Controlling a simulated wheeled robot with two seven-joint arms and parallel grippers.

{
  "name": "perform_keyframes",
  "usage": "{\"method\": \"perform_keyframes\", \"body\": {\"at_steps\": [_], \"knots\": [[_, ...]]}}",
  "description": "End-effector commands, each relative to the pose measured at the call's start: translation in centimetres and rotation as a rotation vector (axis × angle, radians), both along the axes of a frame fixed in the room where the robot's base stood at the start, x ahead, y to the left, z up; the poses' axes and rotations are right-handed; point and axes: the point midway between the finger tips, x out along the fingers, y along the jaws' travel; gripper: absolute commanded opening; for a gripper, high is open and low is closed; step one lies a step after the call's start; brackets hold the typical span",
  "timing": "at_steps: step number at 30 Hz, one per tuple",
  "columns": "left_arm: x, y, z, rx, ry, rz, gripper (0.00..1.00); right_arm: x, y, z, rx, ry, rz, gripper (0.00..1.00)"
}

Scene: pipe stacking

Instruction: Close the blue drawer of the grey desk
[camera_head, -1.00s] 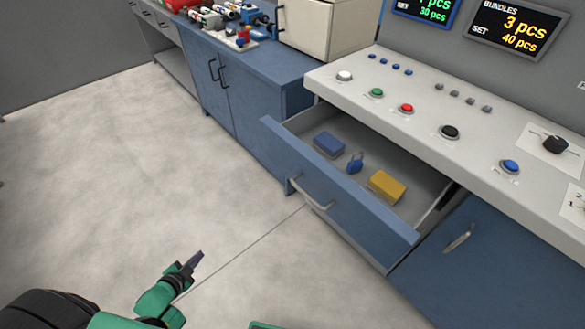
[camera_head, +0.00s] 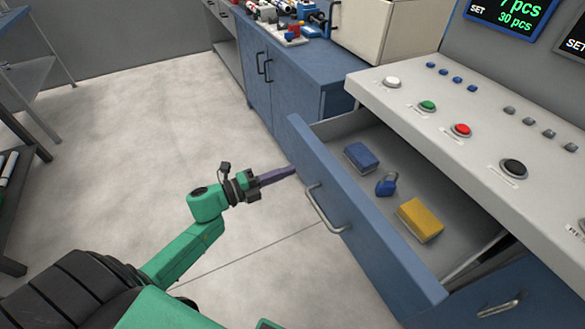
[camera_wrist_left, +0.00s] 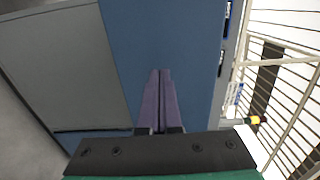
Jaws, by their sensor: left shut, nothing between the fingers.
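The blue drawer (camera_head: 375,235) of the grey desk (camera_head: 440,115) is pulled out. Its front has a grey bar handle (camera_head: 326,210). Inside lie a blue box (camera_head: 361,157), a blue padlock (camera_head: 387,184) and a yellow box (camera_head: 420,219). My left gripper (camera_head: 292,171) is shut and empty, its tips close to the left part of the drawer front; I cannot tell whether they touch. In the left wrist view the shut purple fingers (camera_wrist_left: 160,73) point at a blue surface. My right gripper is not in view.
A blue cabinet (camera_head: 290,85) with items on top stands left of the desk. The desk top carries several buttons, with displays behind. A dark-framed rack (camera_head: 25,120) stands at the far left. The floor before the drawer is clear.

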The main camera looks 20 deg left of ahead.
Motion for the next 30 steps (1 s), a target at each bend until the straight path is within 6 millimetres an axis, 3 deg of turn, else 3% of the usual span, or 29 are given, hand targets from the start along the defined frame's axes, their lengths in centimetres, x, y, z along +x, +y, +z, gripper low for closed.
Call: {"method": "perform_keyframes", "body": {"at_steps": [6, 21, 30], "knots": [[1.7, -1.4, 0.1, -0.001, -0.001, 0.000, 0.00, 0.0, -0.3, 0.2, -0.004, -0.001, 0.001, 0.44], [2.1, -1.8, -0.1, -0.001, -0.001, -0.001, 0.00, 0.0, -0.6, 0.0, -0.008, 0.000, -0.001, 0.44], [5.0, -4.1, -0.2, 0.000, -0.003, -0.001, 0.00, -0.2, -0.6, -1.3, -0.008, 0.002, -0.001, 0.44]]}}
